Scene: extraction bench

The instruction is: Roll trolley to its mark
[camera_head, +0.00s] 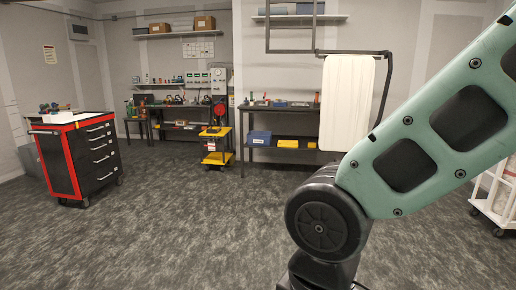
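Several wheeled things show, and I cannot tell which one is the task's trolley. A small yellow trolley (216,158) with two shelves and black posts stands at the back, left of centre. A red and black drawer cabinet on casters (95,158) stands at the left with items on its top. Part of a white wheeled cart (492,205) shows at the right edge, partly hidden by my arm. I see no clear floor mark. My green and black arm crosses the right side. My gripper is not in view.
Black workbenches with tools and bins line the back wall, including one bench (285,107) right of the yellow trolley. A white panel (347,103) hangs from a dark frame. Wall shelves hold boxes. The grey carpet (190,225) is clear in the middle and front left.

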